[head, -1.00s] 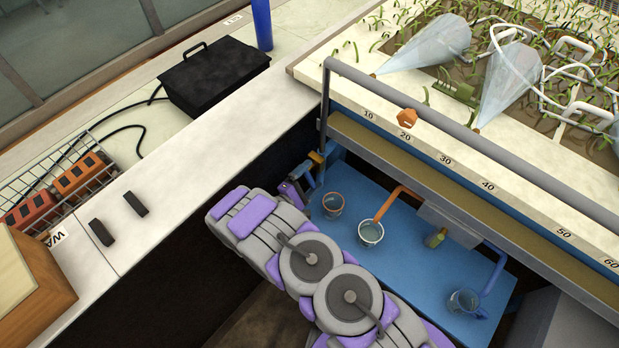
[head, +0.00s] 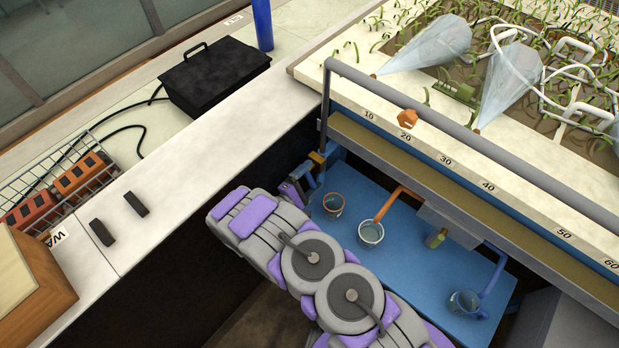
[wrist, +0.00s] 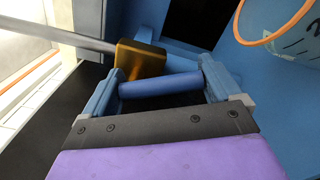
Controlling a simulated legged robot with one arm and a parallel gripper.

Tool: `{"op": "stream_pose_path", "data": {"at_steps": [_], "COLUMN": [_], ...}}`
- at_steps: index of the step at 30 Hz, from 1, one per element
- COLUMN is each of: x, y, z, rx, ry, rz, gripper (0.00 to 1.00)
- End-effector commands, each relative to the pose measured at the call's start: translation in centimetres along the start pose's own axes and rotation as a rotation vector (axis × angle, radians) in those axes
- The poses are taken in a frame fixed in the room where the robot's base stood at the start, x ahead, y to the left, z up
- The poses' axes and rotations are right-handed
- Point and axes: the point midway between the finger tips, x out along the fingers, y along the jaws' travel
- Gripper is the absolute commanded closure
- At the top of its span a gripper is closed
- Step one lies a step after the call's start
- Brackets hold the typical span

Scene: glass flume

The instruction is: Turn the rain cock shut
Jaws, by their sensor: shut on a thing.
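The rain cock has a brass-yellow body (wrist: 140,60) with a grey pipe running into it from the left in the wrist view. Its blue bar handle (wrist: 162,86) lies crosswise between the two blue fingers of my gripper (wrist: 163,72), and my gripper is shut on it. In the head view the cock (head: 318,157) is small, beside the blue frame at the left end of the tank. My gripper (head: 303,180) reaches it there from below, partly hidden by my own arm. The handle's exact angle is hard to tell.
The orange rim (wrist: 275,22) is close on the right in the wrist view. A grey rail (head: 460,135) runs above.

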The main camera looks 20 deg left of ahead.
Motion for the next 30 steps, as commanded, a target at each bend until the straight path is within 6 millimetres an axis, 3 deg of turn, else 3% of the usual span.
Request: {"op": "stream_pose_path", "data": {"at_steps": [30], "x": [0.0], "y": [-0.8], "z": [-1.1], "rx": [0.461], "ry": [-0.002], "rz": [-0.008], "gripper": [0.63]}}
